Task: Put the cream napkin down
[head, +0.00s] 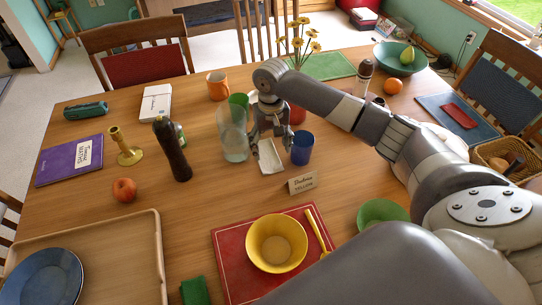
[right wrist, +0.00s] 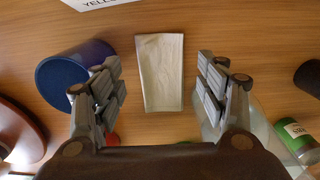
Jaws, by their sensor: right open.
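The cream napkin (head: 270,158) is a folded rectangle lying flat on the wooden table. In the right wrist view the napkin (right wrist: 160,75) sits in line with the gap between my fingers. My right gripper (head: 269,150) is open over the napkin, with its fingers pointing down. In the right wrist view the right gripper (right wrist: 158,90) has its two fingers apart on either side, with nothing held between them. My left gripper is not in the head view.
A blue cup (head: 302,148) stands just right of the napkin, and a tall clear glass (head: 234,140) just left. A yellow-label card (head: 302,183) stands in front. A red placemat (head: 228,258) with a yellow bowl (head: 276,243) lies nearer.

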